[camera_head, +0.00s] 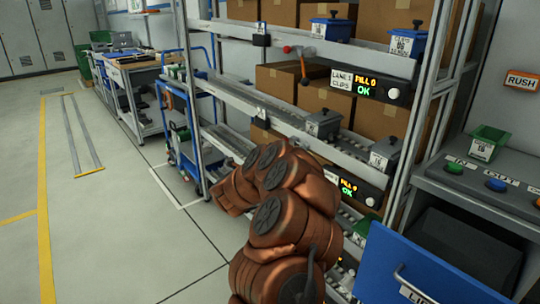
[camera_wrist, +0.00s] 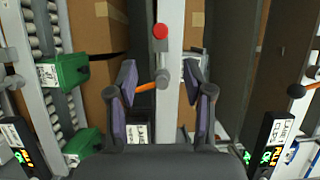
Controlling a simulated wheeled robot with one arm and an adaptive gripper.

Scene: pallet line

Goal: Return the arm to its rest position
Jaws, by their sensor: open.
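My copper-brown arm shows in the head view, bent in front of the flow rack (camera_head: 350,160). Its far end points left, and the jaws cannot be made out there. In the wrist view my gripper (camera_wrist: 160,68) is open, with two purple-padded fingers apart. An orange lever with a grey knob (camera_wrist: 162,78) shows between the fingers. Nothing is seen held, and I cannot tell how far the lever is from the fingers.
Cartons (camera_head: 285,82) and dark bins (camera_head: 323,124) fill the rack. A blue cart (camera_head: 185,145) and workbench (camera_head: 140,70) stand at left. A blue drawer front (camera_head: 410,270) and button console (camera_head: 480,185) are at right. The left floor is clear.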

